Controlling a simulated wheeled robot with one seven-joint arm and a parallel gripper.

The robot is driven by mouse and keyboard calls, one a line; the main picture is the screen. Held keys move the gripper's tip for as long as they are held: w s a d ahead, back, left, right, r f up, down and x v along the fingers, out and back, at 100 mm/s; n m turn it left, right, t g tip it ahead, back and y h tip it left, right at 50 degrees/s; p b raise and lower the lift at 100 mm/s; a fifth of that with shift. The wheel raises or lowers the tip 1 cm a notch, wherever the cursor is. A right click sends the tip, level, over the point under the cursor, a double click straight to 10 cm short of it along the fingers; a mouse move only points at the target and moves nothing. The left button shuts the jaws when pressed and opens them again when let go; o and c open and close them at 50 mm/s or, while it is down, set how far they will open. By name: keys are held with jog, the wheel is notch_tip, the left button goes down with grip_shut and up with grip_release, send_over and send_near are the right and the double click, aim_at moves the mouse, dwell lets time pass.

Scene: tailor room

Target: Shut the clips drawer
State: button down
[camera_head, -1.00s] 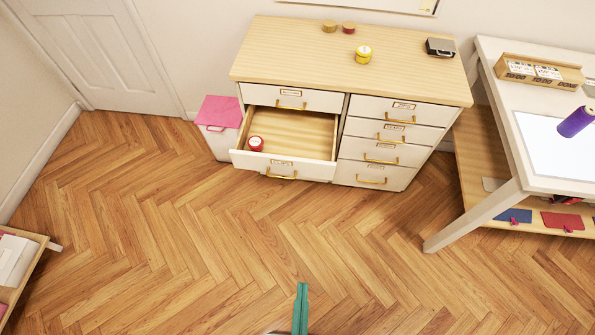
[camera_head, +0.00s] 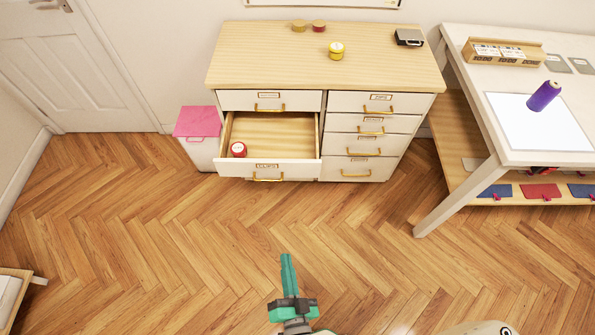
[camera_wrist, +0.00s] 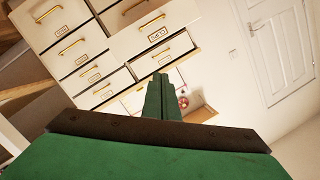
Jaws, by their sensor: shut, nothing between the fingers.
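My gripper (camera_head: 287,262) is shut and empty, in front of the cabinet and apart from the drawer.
A white bin with a pink lid (camera_head: 197,122) stands left of the cabinet. A white table (camera_head: 470,190) with a lower shelf is at the right. The wooden floor (camera_head: 170,240) before the drawer is clear.

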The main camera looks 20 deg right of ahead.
jog(key=w+d+f+m+h, duration=0.2)
jog(key=w+d+f+m, duration=0.3)
jog(key=w, duration=0.4)
jog(key=m+h, duration=0.2)
jog(key=m, duration=0.6)
send_near(300, 163)
jog(key=shift+t, duration=0.4)
jog(key=x, duration=0.6)
jog(key=shift+w+d+f, duration=0.1)
jog(key=shift+w+f, duration=0.1)
jog(key=shift+f, duration=0.05)
